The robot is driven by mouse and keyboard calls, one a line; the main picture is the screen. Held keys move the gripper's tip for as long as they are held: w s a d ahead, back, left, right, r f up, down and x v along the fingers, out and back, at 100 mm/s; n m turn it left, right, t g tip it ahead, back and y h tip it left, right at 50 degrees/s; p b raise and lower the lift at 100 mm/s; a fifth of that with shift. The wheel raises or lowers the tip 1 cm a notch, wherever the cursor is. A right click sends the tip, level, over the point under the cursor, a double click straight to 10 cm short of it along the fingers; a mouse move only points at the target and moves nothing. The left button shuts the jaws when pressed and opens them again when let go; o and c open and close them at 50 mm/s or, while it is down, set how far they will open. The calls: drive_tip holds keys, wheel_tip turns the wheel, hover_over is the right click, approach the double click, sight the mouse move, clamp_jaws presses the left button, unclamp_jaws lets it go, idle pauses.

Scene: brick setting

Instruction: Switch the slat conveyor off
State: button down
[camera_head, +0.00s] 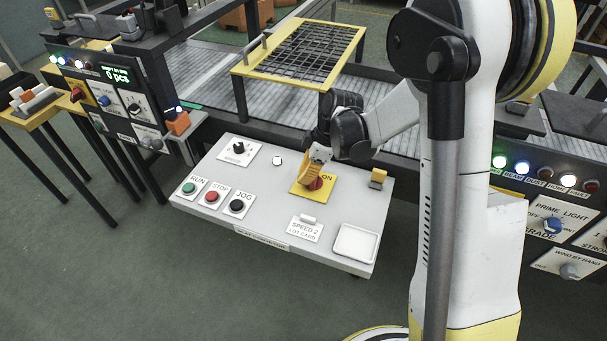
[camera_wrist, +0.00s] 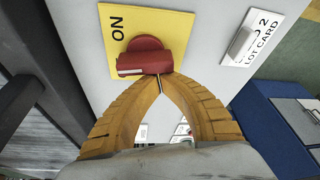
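The slat conveyor (camera_head: 215,85) runs behind a sloped grey control panel (camera_head: 270,200). On the panel, a red rotary switch (camera_head: 317,184) sits on a yellow plate (camera_head: 299,189) marked ON. In the wrist view the red switch (camera_wrist: 146,56) has its bar lying across the picture, with a pale mark near its left end. My gripper (camera_head: 308,172) is at this switch. In the wrist view my orange fingers (camera_wrist: 161,82) meet at their tips, right against the near right edge of the bar. Nothing shows between them; exact contact is unclear. Any OFF label is hidden.
Green RUN (camera_head: 189,188), red STOP (camera_head: 211,197) and black JOG (camera_head: 237,206) buttons lie left on the panel. A black knob (camera_head: 238,147) is above them. A lot card holder (camera_head: 306,229) and white tray (camera_head: 355,243) are in front. A yellow mesh guard (camera_head: 262,70) stands behind.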

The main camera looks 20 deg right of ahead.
drive_tip(key=n, duration=0.2)
drive_tip(key=shift+s+d+n+g, duration=0.1)
drive_tip(key=shift+s+n+g, duration=0.2)
drive_tip(key=shift+g, duration=0.1)
drive_tip(key=shift+s, duration=0.25)
drive_tip(key=shift+s+d, duration=0.15)
idle(0.4)
drive_tip(key=a, duration=0.4)
drive_tip(key=shift+s+r, duration=0.3)
drive_tip(key=shift+r, duration=0.1)
drive_tip(key=p+v, duration=0.4)
drive_tip(key=v, duration=0.5)
drive_tip(key=shift+w+d, duration=0.25)
drive_tip(key=shift+w, duration=0.15)
